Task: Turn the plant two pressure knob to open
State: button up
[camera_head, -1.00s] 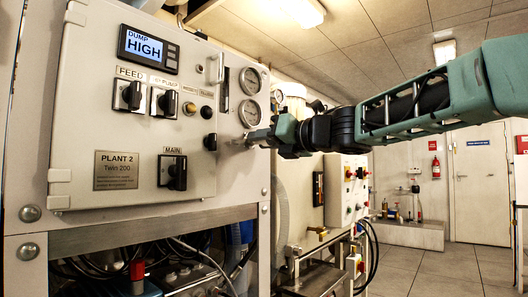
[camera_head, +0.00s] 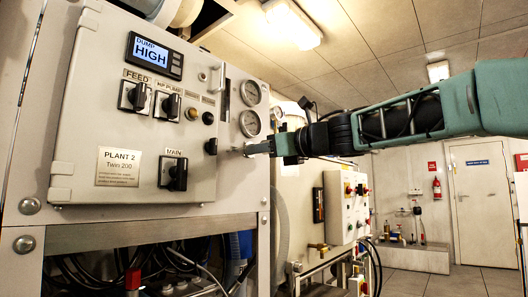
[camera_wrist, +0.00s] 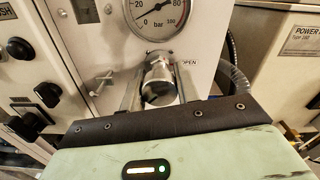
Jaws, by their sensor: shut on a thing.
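The pressure knob (camera_wrist: 158,82) is a silvery cylinder below a round gauge (camera_wrist: 155,12) in the wrist view, with an "OPEN" label (camera_wrist: 189,62) to its right. My gripper (camera_wrist: 156,98) is shut on the knob, with one finger on each side of it. In the head view my gripper (camera_head: 254,149) reaches from the right to the Plant 2 panel, just below the lower of two gauges (camera_head: 250,123). The knob itself is mostly hidden there by the gripper. The "PLANT 2" plate (camera_head: 118,167) is at the panel's lower left.
The panel door carries black FEED (camera_head: 134,96), HP PUMP (camera_head: 167,105) and MAIN (camera_head: 173,173) switches, left of my gripper. A grey hose (camera_wrist: 234,85) runs close to the right of the knob. A second control box (camera_head: 346,207) stands farther back, with open floor beyond.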

jog(key=shift+f, duration=0.1)
jog(key=o, duration=1)
jog(key=b+v, duration=0.1)
jog(key=v, duration=1.6)
jog(key=shift+s+d, duration=0.15)
